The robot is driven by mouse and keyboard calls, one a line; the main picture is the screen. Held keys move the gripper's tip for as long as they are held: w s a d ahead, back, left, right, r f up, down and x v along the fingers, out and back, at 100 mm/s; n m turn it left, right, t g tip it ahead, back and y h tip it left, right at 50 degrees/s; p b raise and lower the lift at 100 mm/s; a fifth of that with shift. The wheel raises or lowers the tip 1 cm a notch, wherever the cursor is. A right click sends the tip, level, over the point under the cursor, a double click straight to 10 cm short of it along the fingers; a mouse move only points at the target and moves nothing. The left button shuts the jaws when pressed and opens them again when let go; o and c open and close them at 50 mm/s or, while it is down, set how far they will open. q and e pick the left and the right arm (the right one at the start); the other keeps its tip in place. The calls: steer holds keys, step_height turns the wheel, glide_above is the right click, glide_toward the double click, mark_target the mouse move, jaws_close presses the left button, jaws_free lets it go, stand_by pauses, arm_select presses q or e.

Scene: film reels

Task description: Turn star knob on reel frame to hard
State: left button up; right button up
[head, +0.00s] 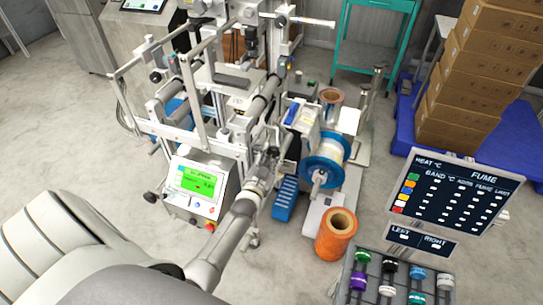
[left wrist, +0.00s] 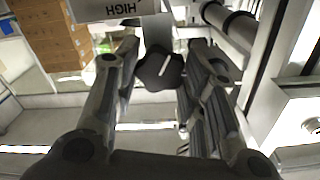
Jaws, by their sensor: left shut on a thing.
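In the left wrist view a black lobed star knob (left wrist: 160,67) with a pale pointer line shows between the two fingers of my left gripper (left wrist: 157,78). The fingers are closed in on its sides. A plate lettered HIGH (left wrist: 108,9) appears upside down just above it. In the head view my left gripper (head: 268,160) reaches the machine frame (head: 205,105), left of a blue-flanged reel (head: 322,169). The knob cannot be made out there, hidden by the gripper and frame parts. My right gripper is in neither view.
A green-screened control box (head: 199,184) stands close left of my arm. An orange roll (head: 337,232) stands on the right. A dark FUME panel (head: 455,190) and a tray of coloured rollers (head: 350,265) are at lower right. Stacked cartons (head: 485,75) stand behind.

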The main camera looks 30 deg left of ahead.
arm_select(q)
steer(key=m+b, duration=0.1)
steer(key=m, duration=0.4)
steer(key=shift+f+m, duration=0.15)
steer(key=shift+m, duration=0.15)
steer(key=m+b, duration=0.1)
steer(key=m, duration=0.3)
steer(key=shift+m, duration=0.4)
steer(key=o, duration=1)
steer(key=shift+s, duration=0.1)
steer(key=v, duration=1.2)
steer(key=shift+d, duration=0.1)
